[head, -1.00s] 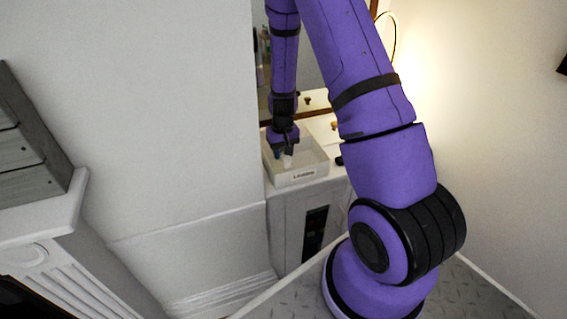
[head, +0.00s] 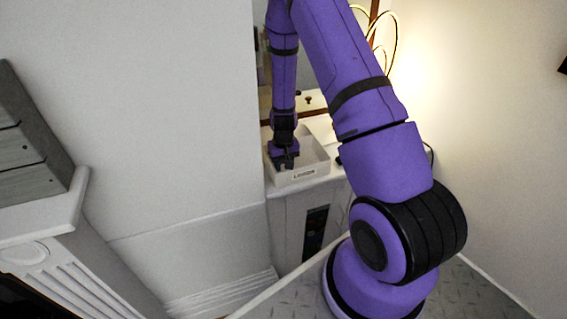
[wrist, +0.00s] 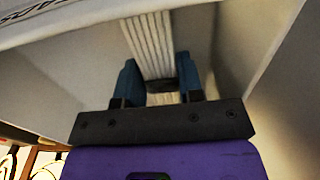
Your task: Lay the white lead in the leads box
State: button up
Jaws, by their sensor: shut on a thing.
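The leads box (head: 318,177) is a white, open-topped box with a small label on its front, standing on a white cabinet top. My gripper (head: 286,163) points down inside it, near its left side. In the wrist view my gripper (wrist: 160,86) has its blue fingers on either side of the white lead (wrist: 149,42), a pale ribbed bundle, and is shut on it. The pale walls of the box (wrist: 232,60) surround the fingers there. In the head view I cannot make out the lead, and I cannot tell whether it touches the box floor.
The cabinet (head: 290,225) stands against the wall, with a mirror or framed panel behind the box. Thin yellowish loops (head: 384,30) show behind my arm. A white mantel (head: 45,225) with a grey slatted crate (head: 30,150) is at the left.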

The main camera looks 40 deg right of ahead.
aim_at(283, 164)
jog(key=shift+f, duration=0.15)
jog(key=o, duration=0.9)
notch_tip(283, 164, up, 13)
jog(key=shift+f, duration=0.1)
dwell(0.4)
